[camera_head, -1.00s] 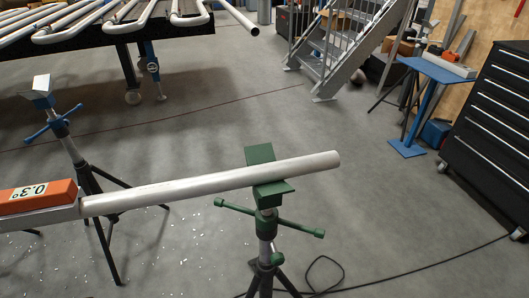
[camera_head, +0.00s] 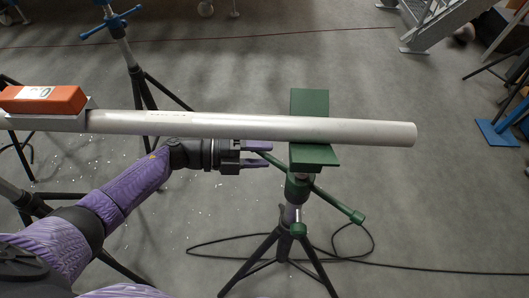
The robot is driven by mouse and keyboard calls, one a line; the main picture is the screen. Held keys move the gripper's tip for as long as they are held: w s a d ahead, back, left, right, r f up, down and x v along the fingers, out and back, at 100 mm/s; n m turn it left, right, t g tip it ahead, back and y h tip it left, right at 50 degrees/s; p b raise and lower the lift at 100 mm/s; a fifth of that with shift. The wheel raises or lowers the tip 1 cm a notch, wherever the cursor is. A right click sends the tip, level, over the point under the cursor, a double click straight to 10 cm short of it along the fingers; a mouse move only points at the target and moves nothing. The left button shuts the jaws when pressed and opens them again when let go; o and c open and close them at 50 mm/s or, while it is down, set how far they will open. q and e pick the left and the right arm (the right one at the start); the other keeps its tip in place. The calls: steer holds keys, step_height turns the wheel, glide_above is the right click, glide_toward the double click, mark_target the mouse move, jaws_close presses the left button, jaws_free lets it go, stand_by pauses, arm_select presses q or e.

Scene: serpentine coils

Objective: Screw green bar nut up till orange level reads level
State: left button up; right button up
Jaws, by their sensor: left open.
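The green bar nut (camera_head: 342,205) is on the green stand (camera_head: 310,104), under its V-shaped head. Its bar slants from upper left to lower right. A long grey pipe (camera_head: 350,131) lies across the head. The orange level (camera_head: 70,97) rests at the pipe's left end; its display shows only in part and I cannot read it fully. My left gripper (camera_head: 258,156) is open, with purple fingertips, just below the pipe and beside the left end of the bar. I cannot tell whether it touches the bar. My right gripper is not in view.
A stand with a blue handle (camera_head: 112,22) is behind the pipe at left. Black tripod legs (camera_head: 322,262) spread under the green stand, and a black cable (camera_head: 420,269) lies on the floor. Metal stairs (camera_head: 432,25) and a blue stand base (camera_head: 497,133) are at right. Floor between is clear.

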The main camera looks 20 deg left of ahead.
arm_select(q)
steer(key=shift+w+d+f, duration=0.1)
steer(key=shift+w+d, duration=0.1)
steer(key=shift+d, duration=0.3)
jaws_close()
stand_by(1.1)
